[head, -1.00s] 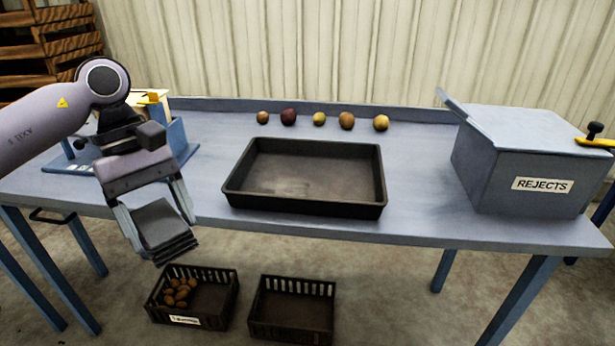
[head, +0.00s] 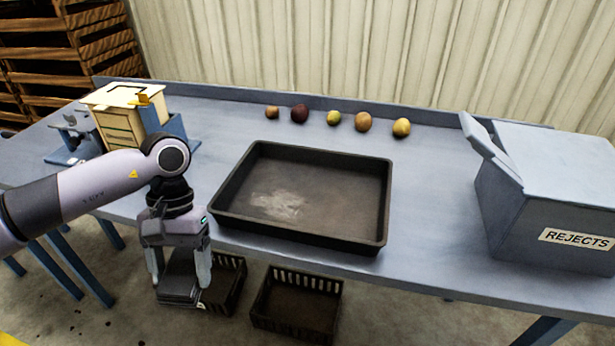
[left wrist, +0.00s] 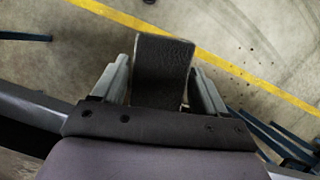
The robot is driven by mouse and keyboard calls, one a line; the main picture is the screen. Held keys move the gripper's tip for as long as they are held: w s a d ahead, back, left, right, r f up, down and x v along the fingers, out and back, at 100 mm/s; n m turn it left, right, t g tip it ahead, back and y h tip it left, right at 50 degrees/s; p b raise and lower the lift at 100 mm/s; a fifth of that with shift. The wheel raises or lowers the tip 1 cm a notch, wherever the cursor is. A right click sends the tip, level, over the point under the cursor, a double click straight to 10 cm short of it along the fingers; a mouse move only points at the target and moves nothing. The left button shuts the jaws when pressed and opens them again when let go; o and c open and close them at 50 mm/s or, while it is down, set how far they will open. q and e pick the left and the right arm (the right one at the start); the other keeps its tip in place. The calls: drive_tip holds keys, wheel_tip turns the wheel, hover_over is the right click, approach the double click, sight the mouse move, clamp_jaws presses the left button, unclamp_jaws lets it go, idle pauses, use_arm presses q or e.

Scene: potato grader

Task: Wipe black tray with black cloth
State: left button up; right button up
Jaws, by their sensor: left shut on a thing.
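The black tray (head: 384,215) lies on the blue table in the head view, with a pale dusty smear on its floor at the left front. My left gripper (head: 183,280) is shut on the folded black cloth (head: 178,289), in front of the table edge and left of the tray. The cloth hangs clear of the tray. In the left wrist view the cloth (left wrist: 163,70) sits between the two fingers, over the floor. My right gripper is not in view.
Several potatoes, one of them a dark one (head: 299,113), stand in a row behind the tray. A REJECTS box (head: 545,190) stands at the right. A wooden box (head: 120,117) stands at the left rear. An empty black crate (head: 296,303) is on the floor below.

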use_arm(q)
drive_tip(key=p+x, duration=0.3)
drive_tip(key=x, duration=0.1)
drive_tip(key=shift+s+f, duration=0.3)
drive_tip(key=shift+a+x, duration=0.2)
drive_tip(key=shift+x, duration=0.65)
